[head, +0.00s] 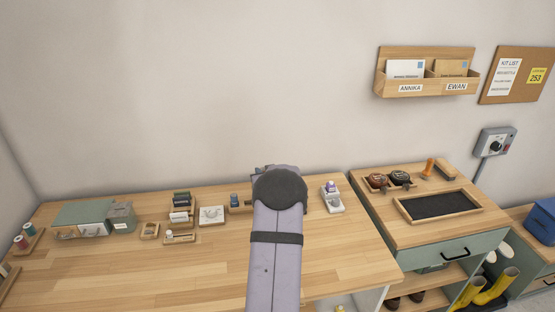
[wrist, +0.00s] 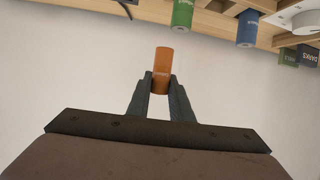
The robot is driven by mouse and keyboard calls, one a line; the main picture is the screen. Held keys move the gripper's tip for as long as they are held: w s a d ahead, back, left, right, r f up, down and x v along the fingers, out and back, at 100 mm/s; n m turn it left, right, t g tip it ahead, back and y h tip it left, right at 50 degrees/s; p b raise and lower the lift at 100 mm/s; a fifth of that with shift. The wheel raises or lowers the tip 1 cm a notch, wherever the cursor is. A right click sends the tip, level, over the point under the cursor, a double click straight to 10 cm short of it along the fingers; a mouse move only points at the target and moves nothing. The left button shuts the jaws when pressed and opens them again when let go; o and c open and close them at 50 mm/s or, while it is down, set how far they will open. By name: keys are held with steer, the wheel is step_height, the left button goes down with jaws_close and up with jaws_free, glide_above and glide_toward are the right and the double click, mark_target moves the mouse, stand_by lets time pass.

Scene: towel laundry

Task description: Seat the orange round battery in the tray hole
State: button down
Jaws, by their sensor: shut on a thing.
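My gripper (wrist: 161,84) is shut on the orange round battery (wrist: 163,60), one finger on each side of it. The battery stands out past the fingertips, with the pale wall behind it in the wrist view. A green battery (wrist: 183,14) and a blue battery (wrist: 248,28) hang down from wood at the top of this view. In the head view, my arm hides the gripper and the orange battery. A small wooden tray (head: 241,209) with a blue battery (head: 234,199) shows just left of my arm. The tray hole cannot be made out.
Small labelled blocks (wrist: 289,57) are at the wrist view's right edge. On the bench (head: 130,268), a white dish (head: 211,216) and several small holders stand left of my arm; another small holder (head: 333,203) is right. The bench front is largely clear.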

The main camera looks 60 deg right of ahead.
steer(key=w+a+f+n+t+y+p, duration=0.1)
steer(key=w+a+f+n+y+p, duration=0.1)
steer(key=a, duration=0.4)
steer(key=shift+w+n+t+y, duration=0.3)
steer(key=shift+w+n+y, duration=0.1)
steer(key=shift+w, duration=0.05)
steer(key=shift+f, duration=0.2)
steer(key=shift+f+b, duration=1.4)
steer(key=shift+f, duration=0.3)
steer(key=shift+d+f+b, duration=0.1)
steer(key=shift+f+b, duration=0.65)
steer(key=shift+f, duration=0.55)
stand_by(1.5)
steer(key=c, duration=1.2)
jaws_free()
steer(key=shift+o, duration=0.8)
steer(key=shift+r+p, duration=0.8)
steer(key=shift+r, duration=0.15)
steer(key=shift+r+p, duration=2.1)
steer(key=shift+r, duration=0.45)
